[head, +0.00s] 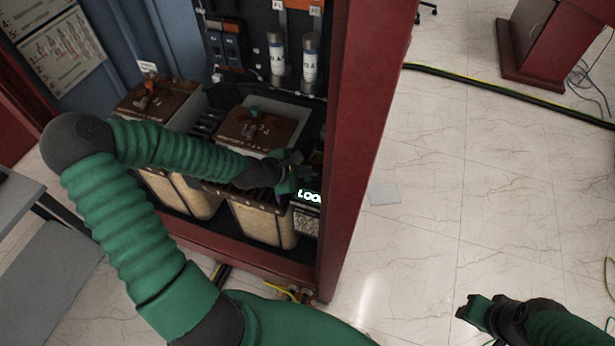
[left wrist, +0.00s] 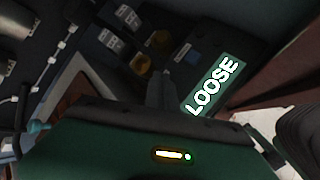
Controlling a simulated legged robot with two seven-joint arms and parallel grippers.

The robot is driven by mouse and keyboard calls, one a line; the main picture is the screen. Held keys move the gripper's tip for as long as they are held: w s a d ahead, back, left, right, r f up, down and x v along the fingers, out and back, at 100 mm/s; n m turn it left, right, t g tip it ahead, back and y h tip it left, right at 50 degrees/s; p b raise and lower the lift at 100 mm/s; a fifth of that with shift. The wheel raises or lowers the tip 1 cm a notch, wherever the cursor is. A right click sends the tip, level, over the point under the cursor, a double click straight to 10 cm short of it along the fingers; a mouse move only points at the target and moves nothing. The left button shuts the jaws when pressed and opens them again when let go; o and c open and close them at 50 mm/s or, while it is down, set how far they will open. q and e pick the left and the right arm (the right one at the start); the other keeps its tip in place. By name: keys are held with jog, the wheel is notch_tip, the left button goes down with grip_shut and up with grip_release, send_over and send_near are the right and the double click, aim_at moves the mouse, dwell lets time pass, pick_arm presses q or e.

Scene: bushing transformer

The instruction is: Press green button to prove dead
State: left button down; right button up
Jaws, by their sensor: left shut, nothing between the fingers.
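A dark box with a lit display reading "LOOSE" (left wrist: 213,87) sits inside the red cabinet; the display is partly visible in the head view (head: 309,197). My left gripper (head: 292,172) reaches into the cabinet just above this display. In the left wrist view its fingers (left wrist: 158,88) are shut and empty, beside the display's left edge.
The red cabinet's side post (head: 358,150) stands close to the right of my left gripper. Transformer blocks (head: 262,215) with brown tops fill the cabinet floor. Upright fuse tubes (head: 309,62) stand behind. The tiled floor right of the cabinet is mostly clear, with a cable (head: 500,83) across it.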

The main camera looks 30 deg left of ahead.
pick_arm(q)
jog(key=shift+f, duration=0.1)
dwell(0.3)
jog(key=shift+f, duration=0.2)
jog(key=shift+f, duration=0.45)
dwell(0.6)
jog(key=shift+r+p, duration=0.85)
jog(key=shift+p, duration=0.05)
notch_tip(320, 180, up, 5)
jog(key=p, duration=0.5)
